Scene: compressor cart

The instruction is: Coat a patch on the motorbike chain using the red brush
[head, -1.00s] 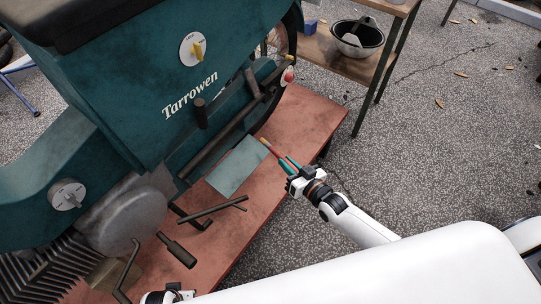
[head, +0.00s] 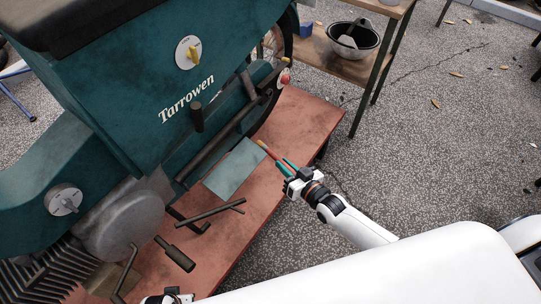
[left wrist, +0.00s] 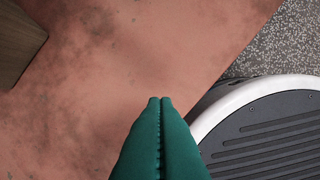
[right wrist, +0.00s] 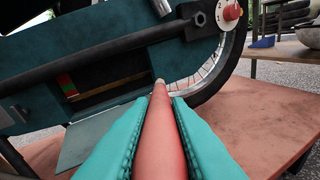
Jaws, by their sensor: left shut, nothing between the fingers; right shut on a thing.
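The red brush (head: 269,152) is held in my right gripper (head: 283,165), which is shut on it. In the right wrist view the brush's red handle (right wrist: 162,135) runs forward between the teal fingers, its pale tip toward the motorbike's lower side. The teal motorbike (head: 140,75) marked "Tarrowen" stands on a red-brown platform. A dark opening in its side shows a brownish strip (right wrist: 112,92) and a small red and green mark (right wrist: 66,86); I cannot tell whether the strip is the chain. My left gripper (left wrist: 160,100) is shut and empty above the platform.
A light teal flap (head: 237,168) lies below the opening. Dark bars and levers (head: 212,211) stick out along the bike's side. The red-brown platform (head: 310,115) ends to the right. A wooden shelf (head: 330,55) holds a metal bowl (head: 354,38). Open paving lies to the right.

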